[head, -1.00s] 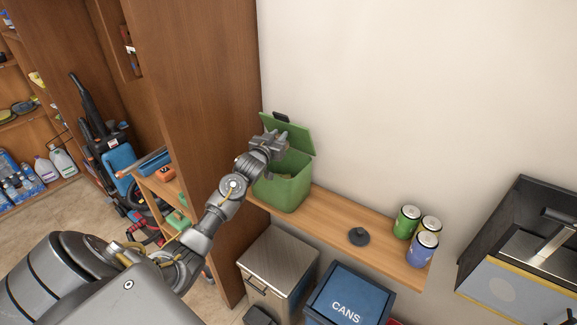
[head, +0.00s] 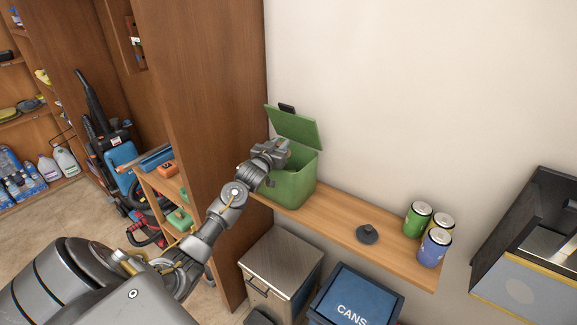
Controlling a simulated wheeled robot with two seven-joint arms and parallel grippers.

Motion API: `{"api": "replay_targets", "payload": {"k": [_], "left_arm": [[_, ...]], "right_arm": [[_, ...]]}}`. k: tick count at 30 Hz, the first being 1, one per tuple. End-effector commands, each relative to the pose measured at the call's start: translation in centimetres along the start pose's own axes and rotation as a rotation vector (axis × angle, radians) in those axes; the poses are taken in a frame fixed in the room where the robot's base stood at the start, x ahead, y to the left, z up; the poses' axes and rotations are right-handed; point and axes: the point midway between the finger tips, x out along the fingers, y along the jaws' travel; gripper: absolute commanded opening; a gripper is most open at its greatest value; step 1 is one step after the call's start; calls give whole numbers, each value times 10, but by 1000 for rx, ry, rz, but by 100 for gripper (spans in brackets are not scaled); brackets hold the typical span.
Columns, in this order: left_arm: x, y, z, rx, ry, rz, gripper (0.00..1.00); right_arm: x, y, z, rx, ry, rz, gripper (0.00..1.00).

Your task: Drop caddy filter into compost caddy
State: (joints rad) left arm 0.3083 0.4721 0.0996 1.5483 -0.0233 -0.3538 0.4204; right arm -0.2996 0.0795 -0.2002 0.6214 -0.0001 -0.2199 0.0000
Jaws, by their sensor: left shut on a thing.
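The green compost caddy (head: 293,187) stands on the left end of the wooden shelf against the wall. Its lid (head: 292,128) is open and tilted back. My left gripper (head: 285,152) is at the caddy's opening, over its left front rim, and covers part of the opening. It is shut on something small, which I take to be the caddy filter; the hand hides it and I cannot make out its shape. The inside of the caddy is mostly hidden. My right gripper is not in view.
A dark round object with a knob (head: 367,234) lies mid-shelf, with several cans (head: 434,248) at the right end. A metal bin (head: 281,262) and a blue CANS bin (head: 355,298) stand below. A tall wooden cabinet side (head: 215,120) rises close left of the caddy.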

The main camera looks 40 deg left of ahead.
Motion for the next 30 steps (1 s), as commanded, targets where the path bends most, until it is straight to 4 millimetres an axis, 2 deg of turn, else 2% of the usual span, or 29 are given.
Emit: {"api": "replay_targets", "payload": {"k": [1,6,7,17,20,30], "left_arm": [[0,0,0,0,0,0,25],[0,0,0,0,0,0,47],[0,0,0,0,0,0,49],[-4,0,1,0,1,1,49],[-15,0,2,1,0,1,49],[-80,0,3,2,0,1,49]], "right_arm": [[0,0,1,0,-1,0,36],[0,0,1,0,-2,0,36],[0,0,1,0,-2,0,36],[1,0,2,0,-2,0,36],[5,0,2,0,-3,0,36],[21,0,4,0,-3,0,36]]}}
